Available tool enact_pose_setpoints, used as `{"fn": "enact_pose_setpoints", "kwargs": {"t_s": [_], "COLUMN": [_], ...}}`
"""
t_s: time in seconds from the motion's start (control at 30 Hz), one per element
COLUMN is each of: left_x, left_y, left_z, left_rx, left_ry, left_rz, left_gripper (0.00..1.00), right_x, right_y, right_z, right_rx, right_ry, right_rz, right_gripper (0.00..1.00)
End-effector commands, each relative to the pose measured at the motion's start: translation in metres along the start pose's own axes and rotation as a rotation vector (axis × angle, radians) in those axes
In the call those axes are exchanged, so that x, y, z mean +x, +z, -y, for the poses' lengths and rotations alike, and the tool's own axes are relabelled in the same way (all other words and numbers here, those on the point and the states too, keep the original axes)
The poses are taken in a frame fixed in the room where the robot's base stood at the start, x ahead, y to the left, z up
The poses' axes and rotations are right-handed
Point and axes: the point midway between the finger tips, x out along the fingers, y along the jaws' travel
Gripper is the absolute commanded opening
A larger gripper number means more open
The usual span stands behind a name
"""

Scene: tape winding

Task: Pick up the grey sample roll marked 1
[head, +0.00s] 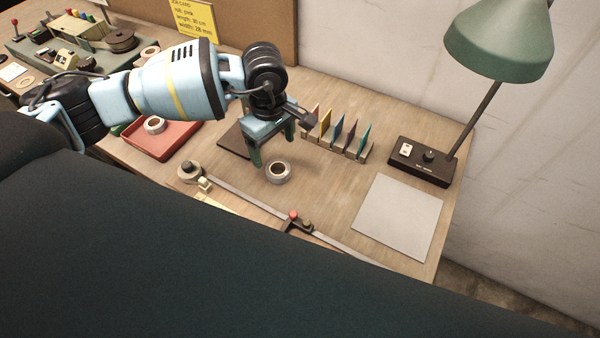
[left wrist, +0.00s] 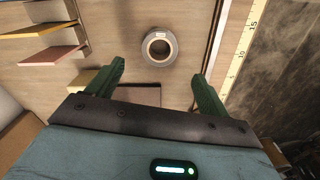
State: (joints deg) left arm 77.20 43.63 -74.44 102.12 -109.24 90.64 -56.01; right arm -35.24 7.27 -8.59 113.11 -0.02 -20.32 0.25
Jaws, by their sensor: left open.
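A grey roll (head: 278,172) lies flat on the wooden table, just in front of my left gripper (head: 273,147) in the head view. In the left wrist view the roll (left wrist: 146,47) shows from above, beyond the fingertips and roughly midway between them. A small pale label shows at its core, but its marking is too small to read. My left gripper (left wrist: 159,72) is open and empty, its two green fingers pointing down above the table and apart from the roll. My right gripper is in neither view.
A rack of coloured cards (head: 363,151) stands right of the gripper. A dark flat pad (head: 232,142) lies beneath it. A red tray (head: 172,146) holds another roll (head: 154,125). A ruler with a red-knobbed slider (head: 293,216), grey sheet (head: 398,216) and lamp (head: 500,42) surround the clear middle.

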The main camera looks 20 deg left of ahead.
Motion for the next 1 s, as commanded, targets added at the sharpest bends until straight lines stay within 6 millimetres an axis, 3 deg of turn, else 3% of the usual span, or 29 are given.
{"fn": "enact_pose_setpoints", "kwargs": {"t_s": [0.1,0.37,0.57,0.77,1.0], "left_x": [-0.005,0.004,0.023,0.028,0.058], "left_y": [0.004,0.005,0.005,0.004,0.000], "left_z": [0.003,0.004,0.004,0.003,0.002], "left_rx": [-0.040,-0.047,-0.046,-0.044,-0.045], "left_ry": [-0.004,-0.014,-0.014,-0.011,-0.011], "left_rz": [0.001,0.005,0.005,0.004,0.004], "left_gripper": [0.79,0.79,0.79,0.79,0.79], "right_x": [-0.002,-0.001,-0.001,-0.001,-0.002], "right_y": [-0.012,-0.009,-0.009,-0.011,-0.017], "right_z": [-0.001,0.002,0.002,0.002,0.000], "right_rx": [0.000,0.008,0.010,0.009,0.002], "right_ry": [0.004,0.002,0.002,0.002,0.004], "right_rz": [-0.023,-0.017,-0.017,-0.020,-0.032], "right_gripper": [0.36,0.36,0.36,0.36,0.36]}}
